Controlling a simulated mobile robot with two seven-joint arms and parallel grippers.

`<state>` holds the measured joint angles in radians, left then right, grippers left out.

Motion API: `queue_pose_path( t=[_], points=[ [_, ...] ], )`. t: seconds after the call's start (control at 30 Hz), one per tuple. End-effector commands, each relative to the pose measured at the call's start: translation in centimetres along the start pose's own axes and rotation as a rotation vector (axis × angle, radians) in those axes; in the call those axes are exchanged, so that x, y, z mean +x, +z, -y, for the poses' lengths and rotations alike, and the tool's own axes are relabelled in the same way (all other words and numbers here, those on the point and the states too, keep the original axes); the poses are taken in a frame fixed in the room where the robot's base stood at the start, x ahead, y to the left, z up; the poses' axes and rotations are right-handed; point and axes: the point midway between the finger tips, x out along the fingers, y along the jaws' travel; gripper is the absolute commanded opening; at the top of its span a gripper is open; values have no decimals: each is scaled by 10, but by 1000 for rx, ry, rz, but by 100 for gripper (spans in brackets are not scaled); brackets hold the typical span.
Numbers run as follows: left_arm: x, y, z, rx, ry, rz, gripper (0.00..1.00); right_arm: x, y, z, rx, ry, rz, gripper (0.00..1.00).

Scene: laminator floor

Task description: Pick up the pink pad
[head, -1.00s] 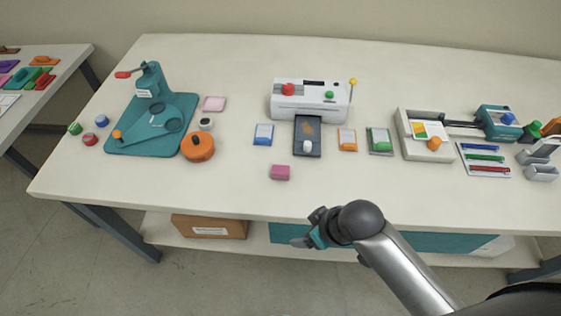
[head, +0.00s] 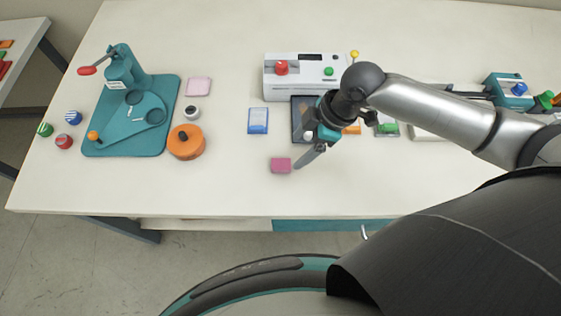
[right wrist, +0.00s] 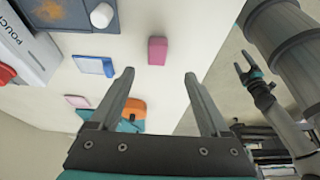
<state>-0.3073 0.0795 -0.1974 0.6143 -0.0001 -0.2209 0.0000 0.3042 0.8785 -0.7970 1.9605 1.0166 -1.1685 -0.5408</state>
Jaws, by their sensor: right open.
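A small deep-pink block (head: 281,165) lies on the table near its front edge; it also shows in the right wrist view (right wrist: 157,51), just beyond the gap between my fingertips. A paler, flat pink pad (head: 198,86) lies farther back, beside the teal press; it shows at the left in the right wrist view (right wrist: 77,101). My right gripper (head: 305,151) is open and empty, just right of the deep-pink block in the head view; its two fingers (right wrist: 159,75) are wide apart. My left gripper (right wrist: 247,67) shows small at the right of the wrist view, its fingers apart.
A teal press (head: 125,120), an orange round tin (head: 186,142) and several small caps stand at the left. A white laminator (head: 305,76) stands behind my right gripper, with a blue card (head: 258,120) in front. The table around the deep-pink block is mostly clear.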

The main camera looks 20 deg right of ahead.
Motion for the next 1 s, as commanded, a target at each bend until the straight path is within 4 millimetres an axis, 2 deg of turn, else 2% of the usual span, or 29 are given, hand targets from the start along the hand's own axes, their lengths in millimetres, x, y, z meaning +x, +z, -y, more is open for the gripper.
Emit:
queue_pose_path(
  t=[0.03, 0.2, 0.47, 0.8, 1.0],
  points=[
    [3, 0, 0, 1, 0, 0, 79, 13, 0, 0, 2, -3, -2, 80],
    [6, -1, 0, 2, 0, -2, 79, 40, 0, 0, 2, -1, -2, 80],
    [8, -8, 1, 4, -1, -15, 79, 57, -1, -1, 1, 1, -1, 80],
    [14, -9, 1, 4, -1, -18, 79, 98, -2, -4, 2, 1, 0, 80],
    [14, -9, 1, 4, -1, -17, 79, 101, -2, -4, 0, 3, -1, 80]
  ],
)
